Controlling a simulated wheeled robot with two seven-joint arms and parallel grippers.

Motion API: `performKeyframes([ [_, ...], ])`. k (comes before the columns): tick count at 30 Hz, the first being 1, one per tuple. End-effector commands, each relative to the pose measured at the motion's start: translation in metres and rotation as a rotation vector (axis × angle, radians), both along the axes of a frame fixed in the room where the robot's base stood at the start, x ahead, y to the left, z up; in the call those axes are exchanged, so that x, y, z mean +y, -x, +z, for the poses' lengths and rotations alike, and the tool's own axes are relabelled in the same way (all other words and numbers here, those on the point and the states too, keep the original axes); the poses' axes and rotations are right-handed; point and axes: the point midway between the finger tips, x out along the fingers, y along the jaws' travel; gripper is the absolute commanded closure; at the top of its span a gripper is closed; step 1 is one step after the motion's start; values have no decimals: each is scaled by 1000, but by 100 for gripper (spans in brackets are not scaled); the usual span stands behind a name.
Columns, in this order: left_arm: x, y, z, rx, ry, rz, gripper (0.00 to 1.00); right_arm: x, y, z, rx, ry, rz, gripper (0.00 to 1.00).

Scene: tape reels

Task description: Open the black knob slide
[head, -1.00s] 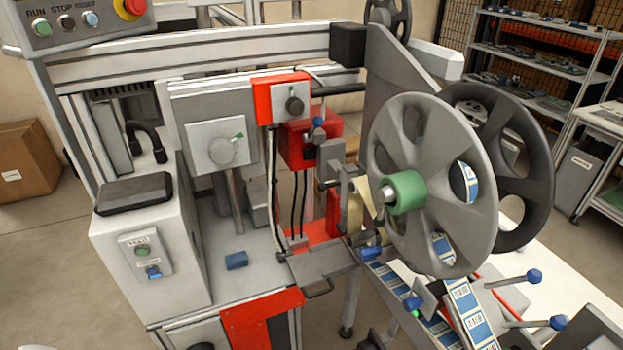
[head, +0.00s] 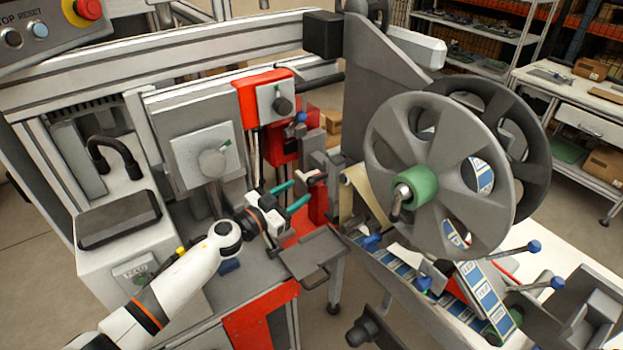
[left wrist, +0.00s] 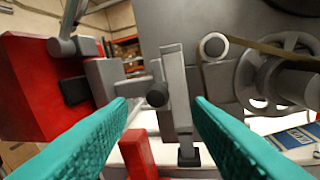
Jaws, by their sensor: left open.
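A small black cylindrical knob (left wrist: 157,95) sits on a grey metal slide (left wrist: 174,85) in the left wrist view, between my teal fingertips in the picture. I cannot tell if the tips reach around it or stop short. In the head view the slide's bracket (head: 324,162) stands left of the big reel, and the knob is too small to make out clearly. My left gripper (head: 299,190) is open and empty, its fingers pointing at that bracket from the left. It also shows in the left wrist view (left wrist: 160,104). My right gripper is not in view.
A large grey reel (head: 385,140) with a green hub stands just right of the bracket. Red blocks (head: 283,142) and a dial sit behind and above my gripper. A grey tray plate (head: 318,256) lies below it. A printed label strip runs at lower right.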

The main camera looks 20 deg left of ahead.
Motion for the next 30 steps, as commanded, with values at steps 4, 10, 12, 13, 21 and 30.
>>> performKeyframes([
  [4, -14, -28, 1, -1, 3, 2, 54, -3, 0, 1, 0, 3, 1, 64],
  [10, -26, -53, 0, -1, 1, 2, 54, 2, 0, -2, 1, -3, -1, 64],
  [12, -29, -57, -1, 0, 1, 1, 54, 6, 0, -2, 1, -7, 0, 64],
  [13, -30, -59, -1, 0, 1, 1, 54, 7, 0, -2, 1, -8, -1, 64],
  [21, -31, -62, -1, 1, 0, 0, 54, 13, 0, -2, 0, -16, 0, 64],
  [30, -31, -61, -1, 1, 0, 0, 92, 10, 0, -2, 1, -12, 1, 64],
])
